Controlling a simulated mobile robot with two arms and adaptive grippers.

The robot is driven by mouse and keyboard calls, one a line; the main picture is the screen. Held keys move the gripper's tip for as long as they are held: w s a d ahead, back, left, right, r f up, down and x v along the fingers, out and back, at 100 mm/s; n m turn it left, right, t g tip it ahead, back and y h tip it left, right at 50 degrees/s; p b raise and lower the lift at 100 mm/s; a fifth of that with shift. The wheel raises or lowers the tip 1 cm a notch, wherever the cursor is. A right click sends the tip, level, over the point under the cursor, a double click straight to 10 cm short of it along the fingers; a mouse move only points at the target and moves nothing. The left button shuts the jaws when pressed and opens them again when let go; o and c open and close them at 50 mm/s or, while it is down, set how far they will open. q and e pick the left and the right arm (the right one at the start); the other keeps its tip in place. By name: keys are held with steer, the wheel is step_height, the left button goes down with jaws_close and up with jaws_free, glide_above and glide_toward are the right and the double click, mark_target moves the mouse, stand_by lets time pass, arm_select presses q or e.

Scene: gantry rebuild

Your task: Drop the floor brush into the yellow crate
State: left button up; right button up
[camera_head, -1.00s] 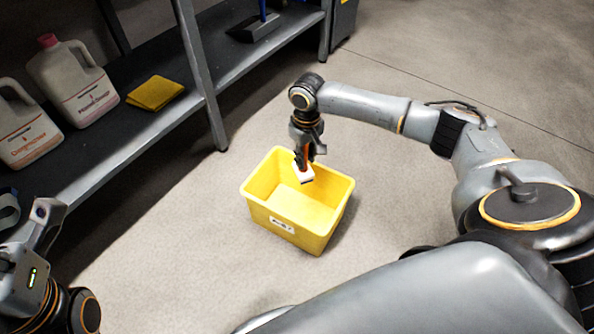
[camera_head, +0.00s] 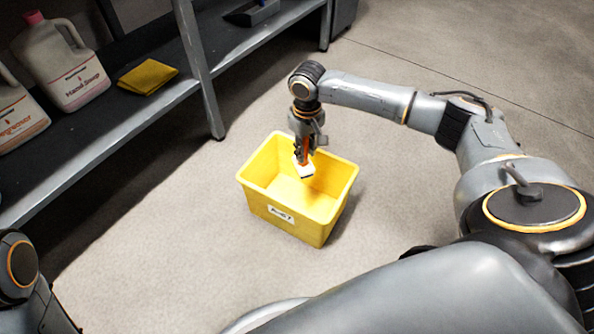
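The floor brush (camera_head: 304,170) has a white head and an orange part above it. It hangs from my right gripper (camera_head: 303,149), which looks shut on it and points down. The brush head is over the yellow crate (camera_head: 312,230), in front of its back wall in the picture. I cannot tell how far it is above the crate floor. The crate stands upright on the floor with a white label on its front, and its visible inside looks empty. My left gripper is out of view; only part of my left arm shows at the lower left.
A dark metal shelf (camera_head: 95,150) runs along the left. It holds a hand soap jug (camera_head: 75,78), a degreaser jug (camera_head: 18,118), a folded yellow cloth (camera_head: 148,77) and a dark tool (camera_head: 252,13). The concrete floor around the crate is clear.

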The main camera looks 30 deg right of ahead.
steer(key=o, duration=0.4)
step_height(320, 180, up, 12)
steer(key=shift+r, duration=0.1)
stand_by(0.4)
